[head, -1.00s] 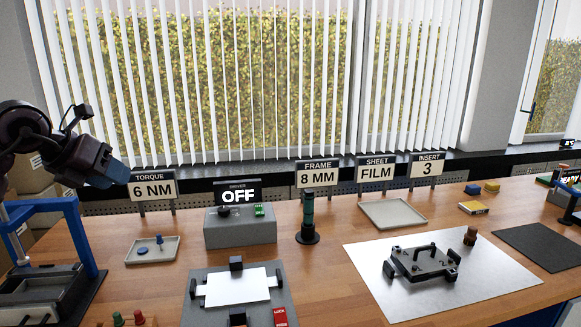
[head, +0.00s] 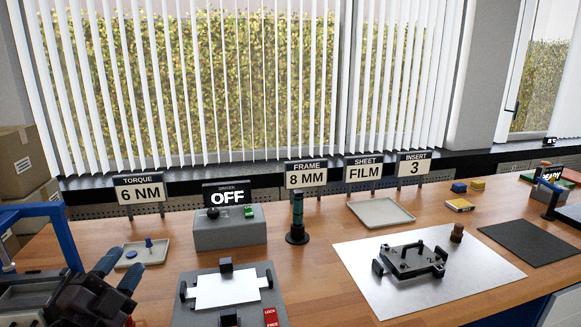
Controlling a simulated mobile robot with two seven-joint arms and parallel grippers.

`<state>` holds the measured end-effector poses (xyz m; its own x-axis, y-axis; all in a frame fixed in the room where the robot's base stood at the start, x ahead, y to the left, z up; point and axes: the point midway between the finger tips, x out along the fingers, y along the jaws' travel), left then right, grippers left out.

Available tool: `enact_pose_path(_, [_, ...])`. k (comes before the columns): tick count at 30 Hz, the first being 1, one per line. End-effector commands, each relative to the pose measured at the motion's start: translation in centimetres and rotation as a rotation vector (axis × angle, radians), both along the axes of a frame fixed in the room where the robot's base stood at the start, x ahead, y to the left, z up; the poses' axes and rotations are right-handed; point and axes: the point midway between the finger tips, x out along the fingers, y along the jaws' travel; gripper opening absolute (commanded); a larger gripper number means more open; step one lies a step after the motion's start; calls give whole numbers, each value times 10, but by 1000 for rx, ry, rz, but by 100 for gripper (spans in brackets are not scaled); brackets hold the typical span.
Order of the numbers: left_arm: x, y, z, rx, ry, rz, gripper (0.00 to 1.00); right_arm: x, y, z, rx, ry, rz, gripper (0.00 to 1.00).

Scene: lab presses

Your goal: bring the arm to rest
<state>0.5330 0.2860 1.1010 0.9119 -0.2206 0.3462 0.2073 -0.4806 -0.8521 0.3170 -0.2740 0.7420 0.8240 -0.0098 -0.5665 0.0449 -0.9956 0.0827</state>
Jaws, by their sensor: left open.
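My left gripper (head: 118,272) is at the lower left of the head view, low over the front left of the bench. Its two dark blue fingers are apart with nothing between them. It is in front of the blue-framed press (head: 62,235) and hides part of that press's base. The small grey tray (head: 150,256) with blue parts lies just beyond the fingertips; I cannot tell whether they touch it. My right gripper is not in view.
The driver box (head: 230,232) reads OFF. A fixture with a white sheet (head: 228,288) stands right of my gripper, with a red lock tag (head: 271,317). A dark upright tool (head: 297,222), an empty tray (head: 381,212) and a black frame on a metal plate (head: 470,285) stand farther right.

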Motion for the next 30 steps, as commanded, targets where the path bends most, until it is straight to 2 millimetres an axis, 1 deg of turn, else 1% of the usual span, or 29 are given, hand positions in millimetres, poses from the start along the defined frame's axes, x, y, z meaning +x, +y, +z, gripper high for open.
enact_pose_path(1, [-8, 9, -18, -85, 66, 64, 40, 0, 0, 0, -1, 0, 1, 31])
enact_pose_path(5, [-31, 31, -64, -277, 254, 233, 40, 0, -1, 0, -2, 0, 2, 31])
enact_pose_path(6, [-40, 37, -79, -331, 318, 285, 40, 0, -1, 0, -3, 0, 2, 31])
enact_pose_path(8, [-56, 43, -103, -409, 419, 359, 40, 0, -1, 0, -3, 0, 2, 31])
enact_pose_path(9, [-68, 47, -120, -456, 490, 407, 40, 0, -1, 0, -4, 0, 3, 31])
enact_pose_path(11, [-88, 49, -144, -526, 601, 477, 40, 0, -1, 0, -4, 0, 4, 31])
enact_pose_path(12, [-103, 49, -160, -569, 678, 520, 40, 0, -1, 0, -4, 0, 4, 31])
enact_pose_path(14, [-127, 48, -182, -629, 797, 582, 40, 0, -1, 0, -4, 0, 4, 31])
enact_pose_path(15, [-142, 45, -195, -664, 874, 617, 40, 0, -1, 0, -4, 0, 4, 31])
enact_pose_path(16, [-154, 43, -204, -688, 928, 641, 40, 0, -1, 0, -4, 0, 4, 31])
enact_pose_path(18, [-176, 37, -219, -730, 1034, 684, 40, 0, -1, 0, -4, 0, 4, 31])
enact_pose_path(21, [-203, 29, -234, -774, 1162, 726, 40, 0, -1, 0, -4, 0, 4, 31])
enact_pose_path(24, [-226, 20, -245, -807, 1265, 755, 40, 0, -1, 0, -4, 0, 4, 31])
enact_pose_path(30, [-262, 5, -257, -853, 1435, 791, 40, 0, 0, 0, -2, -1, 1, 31])
